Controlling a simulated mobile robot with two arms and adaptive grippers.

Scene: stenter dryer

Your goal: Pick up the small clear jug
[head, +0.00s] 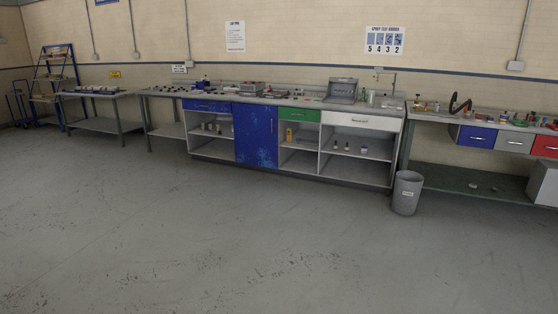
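I cannot make out the small clear jug for sure at this distance. A small pale upright object (371,97) stands near the right end of the long workbench (300,103), but it is too small to tell what it is. Many small items sit on the bench tops. Neither of my grippers is in the head view.
Wide grey floor (220,240) lies clear before the benches. A grey bin (407,193) stands on the floor at the right. A right-hand bench (440,117), a left table (95,94), a blue shelf rack (55,72) and a blue hand truck (18,104) line the wall.

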